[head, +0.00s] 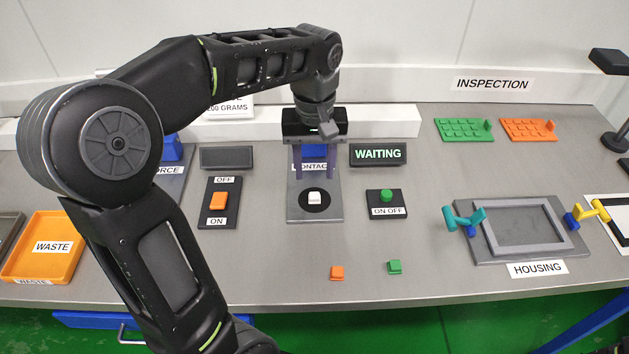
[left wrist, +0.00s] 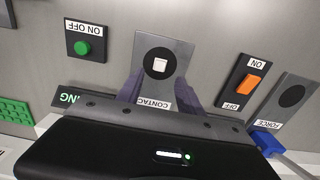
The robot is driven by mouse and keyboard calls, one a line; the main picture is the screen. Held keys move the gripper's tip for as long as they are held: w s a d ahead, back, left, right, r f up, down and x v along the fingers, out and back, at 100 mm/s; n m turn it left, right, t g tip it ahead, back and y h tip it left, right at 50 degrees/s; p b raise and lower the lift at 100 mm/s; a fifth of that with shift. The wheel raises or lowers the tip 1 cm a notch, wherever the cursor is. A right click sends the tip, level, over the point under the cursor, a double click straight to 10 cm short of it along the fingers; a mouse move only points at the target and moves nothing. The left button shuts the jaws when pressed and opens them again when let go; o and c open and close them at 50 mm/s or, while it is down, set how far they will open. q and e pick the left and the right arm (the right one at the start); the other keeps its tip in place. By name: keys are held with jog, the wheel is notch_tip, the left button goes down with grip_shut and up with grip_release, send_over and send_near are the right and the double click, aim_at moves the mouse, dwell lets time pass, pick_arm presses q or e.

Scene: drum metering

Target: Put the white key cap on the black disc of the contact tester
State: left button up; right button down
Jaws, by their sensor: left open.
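The gripper partly hides the tester's label and back. My right gripper is not in view.
The display (head: 378,154) reads WAITING. An orange switch (head: 218,201) is left of the tester, a green button (head: 386,195) right. Orange (head: 337,272) and green (head: 394,267) caps lie in front. A housing fixture (head: 520,225) stands right, an orange waste tray (head: 45,248) left.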

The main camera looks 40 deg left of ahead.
pick_arm(q)
notch_tip(320, 180, up, 5)
jog(key=shift+r, duration=0.2)
dwell(0.6)
